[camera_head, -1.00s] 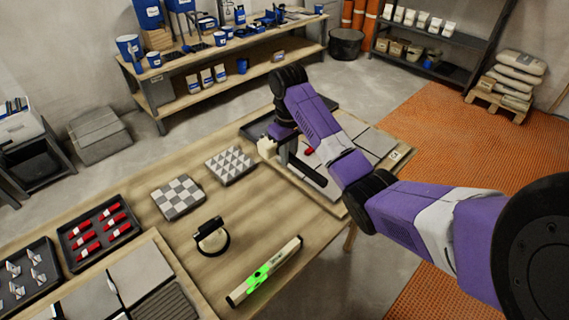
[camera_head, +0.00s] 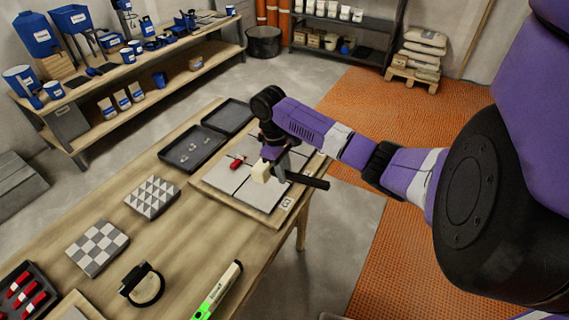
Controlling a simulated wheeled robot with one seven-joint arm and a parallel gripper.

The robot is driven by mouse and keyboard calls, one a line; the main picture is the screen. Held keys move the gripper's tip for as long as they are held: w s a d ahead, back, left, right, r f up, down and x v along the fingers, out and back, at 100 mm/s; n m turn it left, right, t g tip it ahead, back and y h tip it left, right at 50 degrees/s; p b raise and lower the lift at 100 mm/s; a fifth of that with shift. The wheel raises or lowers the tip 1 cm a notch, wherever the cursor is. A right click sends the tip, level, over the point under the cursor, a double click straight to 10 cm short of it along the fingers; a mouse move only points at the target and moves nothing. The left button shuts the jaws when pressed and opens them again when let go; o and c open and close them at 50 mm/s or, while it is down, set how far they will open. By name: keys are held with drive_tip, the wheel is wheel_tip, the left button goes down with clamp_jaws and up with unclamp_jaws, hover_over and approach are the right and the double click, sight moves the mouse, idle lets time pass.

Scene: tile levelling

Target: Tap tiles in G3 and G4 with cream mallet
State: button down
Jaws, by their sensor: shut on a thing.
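My gripper (camera_head: 277,157) is shut on the cream mallet at the far end of the table. The mallet's cream head (camera_head: 261,172) points to the left and its dark handle (camera_head: 308,181) sticks out to the right. The head is over the grey tiles (camera_head: 228,178) on a wooden board; I cannot tell whether it touches them. A red piece (camera_head: 237,166) stands at the joints between the tiles. The arm and mallet hide part of the tiles. I cannot read G3 or G4 labels; a small marked square (camera_head: 286,204) is on the board's edge.
Two patterned tile samples (camera_head: 97,247), a black-handled ring-shaped tool (camera_head: 142,286) and a green-lit level (camera_head: 217,292) lie nearer on the table (camera_head: 180,228). Open floor is to the right of the table.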

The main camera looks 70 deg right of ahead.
drive_tip(key=shift+f, duration=0.9)
wheel_tip(320, 180, down, 7)
drive_tip(key=b, duration=0.6)
drive_tip(key=shift+r, duration=0.15)
wheel_tip(320, 180, up, 5)
drive_tip(key=p, duration=0.4)
drive_tip(key=shift+f+p, duration=0.2)
drive_tip(key=shift+p, duration=0.15)
wheel_tip(320, 180, down, 5)
drive_tip(key=b, duration=0.2)
drive_tip(key=shift+f+b, duration=0.15)
drive_tip(key=shift+b, duration=0.15)
wheel_tip(320, 180, up, 3)
drive_tip(key=p, duration=0.3)
wheel_tip(320, 180, up, 2)
drive_tip(key=shift+r+p, duration=0.2)
drive_tip(key=shift+p, duration=0.25)
